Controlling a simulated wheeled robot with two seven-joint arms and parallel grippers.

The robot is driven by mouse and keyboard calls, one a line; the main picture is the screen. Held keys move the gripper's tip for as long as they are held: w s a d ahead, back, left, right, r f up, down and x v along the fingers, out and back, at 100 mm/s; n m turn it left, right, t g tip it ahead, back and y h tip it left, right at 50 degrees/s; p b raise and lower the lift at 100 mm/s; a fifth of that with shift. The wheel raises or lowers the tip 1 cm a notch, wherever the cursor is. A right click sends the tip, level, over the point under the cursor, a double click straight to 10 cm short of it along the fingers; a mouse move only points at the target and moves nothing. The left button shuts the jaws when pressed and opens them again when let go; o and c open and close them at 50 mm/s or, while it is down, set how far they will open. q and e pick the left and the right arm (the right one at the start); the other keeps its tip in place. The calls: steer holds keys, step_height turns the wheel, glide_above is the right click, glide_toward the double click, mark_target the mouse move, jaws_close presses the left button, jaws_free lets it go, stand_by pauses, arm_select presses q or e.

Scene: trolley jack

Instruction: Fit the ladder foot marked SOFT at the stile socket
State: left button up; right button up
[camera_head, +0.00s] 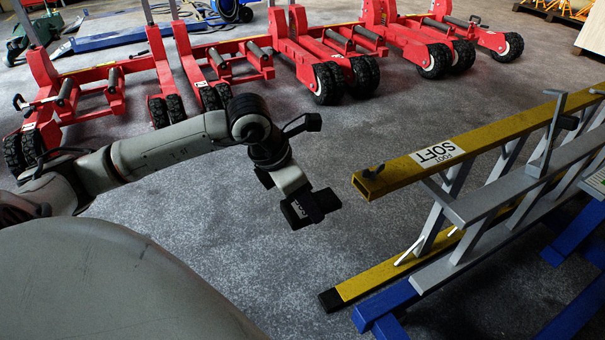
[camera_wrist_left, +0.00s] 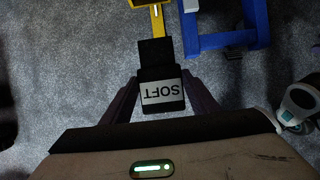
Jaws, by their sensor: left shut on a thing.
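My left gripper (camera_head: 311,207) is shut on the ladder foot, a black block with a white label (camera_head: 300,209). In the left wrist view the foot (camera_wrist_left: 162,92) sits between the two fingers, and its label reads SOFT upside down. A narrower black part extends beyond it toward the ladder. The yellow upper stile (camera_head: 400,176) is marked FOOT SOFT, and its open end socket (camera_head: 364,187) faces the gripper. The foot is left of the socket and a little lower in the picture, with a clear gap. My right gripper is out of view.
The lower yellow stile (camera_head: 385,275) has a black foot (camera_head: 331,299). Blue trestle feet (camera_head: 385,305) support the ladder; blue also shows in the left wrist view (camera_wrist_left: 255,20). Red wheeled jacks (camera_head: 325,60) stand behind. The grey floor between is clear.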

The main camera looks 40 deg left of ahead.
mark_target(332, 196)
arm_select(q)
steer(key=shift+w+d+r, duration=0.1)
steer(key=shift+w+d, duration=0.25)
steer(key=shift+w, duration=0.45)
steer(key=shift+w+d+f, duration=0.1)
steer(key=shift+w+d, duration=0.25)
steer(key=shift+w, duration=0.5)
steer(key=shift+w+d+r, duration=0.1)
steer(key=shift+w+d, duration=0.25)
steer(key=shift+w, duration=0.45)
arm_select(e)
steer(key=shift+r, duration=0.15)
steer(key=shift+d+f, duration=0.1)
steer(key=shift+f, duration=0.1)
arm_select(q)
steer(key=shift+w+d, duration=0.2)
steer(key=shift+w, duration=0.45)
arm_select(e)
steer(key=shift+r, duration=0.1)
arm_select(q)
steer(key=shift+w+d, duration=0.3)
steer(key=shift+w, duration=0.35)
steer(key=shift+w+d, duration=0.25)
steer(key=shift+w, duration=0.35)
steer(key=shift+w+d, duration=0.3)
steer(key=shift+w, duration=0.35)
steer(key=o, duration=1.2)
